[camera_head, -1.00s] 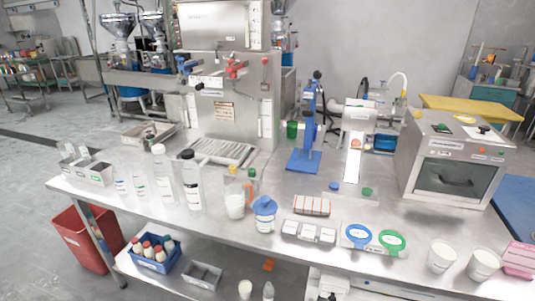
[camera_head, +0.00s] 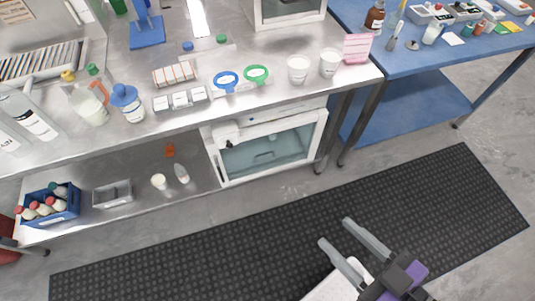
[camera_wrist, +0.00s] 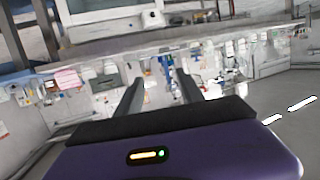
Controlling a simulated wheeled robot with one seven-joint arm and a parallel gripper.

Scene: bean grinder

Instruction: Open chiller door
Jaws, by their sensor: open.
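The chiller (camera_head: 212,153) is a small white unit under the steel bench in the head view. Its door (camera_head: 268,148) has a white frame and a glass pane, and it looks shut. A dark handle-like part (camera_head: 226,131) shows at its upper left. My gripper (camera_head: 333,231) is open and empty, over the black mat in front of and below the chiller, apart from it. In the wrist view my two grey fingers (camera_wrist: 155,92) point at the distant bench; I cannot make out the chiller door clearly there.
The steel bench (camera_head: 300,108) overhangs the chiller, with two white cups (camera_head: 298,69) near its front edge. A blue table (camera_head: 400,75) stands at the right. On the lower shelf left are a blue crate (camera_head: 48,205) and grey tray (camera_head: 112,194). The black mat (camera_head: 210,262) is clear.

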